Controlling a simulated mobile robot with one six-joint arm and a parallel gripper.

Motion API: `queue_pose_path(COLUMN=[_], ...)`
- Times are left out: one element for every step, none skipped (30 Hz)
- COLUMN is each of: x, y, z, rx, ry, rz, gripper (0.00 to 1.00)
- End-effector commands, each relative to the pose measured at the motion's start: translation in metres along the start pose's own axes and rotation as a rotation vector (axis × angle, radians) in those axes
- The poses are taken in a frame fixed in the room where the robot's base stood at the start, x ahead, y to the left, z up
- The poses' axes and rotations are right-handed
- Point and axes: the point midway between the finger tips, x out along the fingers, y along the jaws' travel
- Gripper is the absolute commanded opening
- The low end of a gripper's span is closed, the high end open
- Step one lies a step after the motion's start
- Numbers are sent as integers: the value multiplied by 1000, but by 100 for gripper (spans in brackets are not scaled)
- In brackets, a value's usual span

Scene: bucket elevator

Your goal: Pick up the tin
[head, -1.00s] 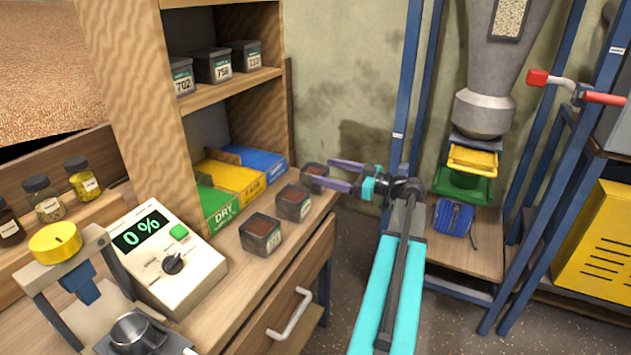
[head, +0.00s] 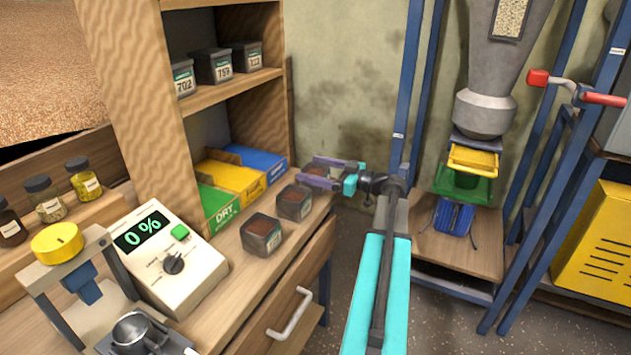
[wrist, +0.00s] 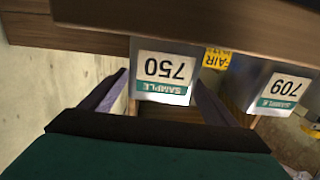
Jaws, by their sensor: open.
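Three dark tins with brown contents stand in a row along the bench edge. The back tin (head: 318,173) lies between the fingers of my gripper (head: 307,168) in the head view. In the wrist view this tin (wrist: 163,52) carries an upside-down label that appears to read 750. My gripper (wrist: 160,88) is open, with one purple finger on each side of the tin; contact cannot be told. The middle tin (head: 294,203) stands just nearer, and the front tin (head: 261,236) nearer still. The wrist view shows a neighbouring tin (wrist: 262,82) at the right, its label apparently 709.
Colored bins (head: 238,180) stand behind the tins, beside a wooden shelf (head: 225,90) holding more labelled tins. A meter reading 0 % (head: 170,255) is at the left. A blue-framed hopper machine (head: 485,115) stands to the right, beyond open floor.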

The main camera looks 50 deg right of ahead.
Motion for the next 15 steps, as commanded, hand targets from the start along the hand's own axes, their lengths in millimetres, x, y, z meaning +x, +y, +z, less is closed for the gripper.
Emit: queue_pose_path(x=[0,0,0,0,-1,-1,-1,-1,-1,-1,-1,-1,-1,-1,-1], y=[0,0,0,0,0,0,0,0,0,0,0,0,0,0,0], z=[0,0,0,0,0,0,0,0,0,0,0,0,0,0,0], rx=[0,0,0,0,0,0,0,0,0,0,0,0,0,0,0], ry=[0,0,0,0,0,0,0,0,0,0,0,0,0,0,0], rz=[0,0,1,1,1,1,1,1,1,1,1,1,1,1,1], gripper=[81,81,81,81,81,81,81,81,81,81,81,81,78,73,66])
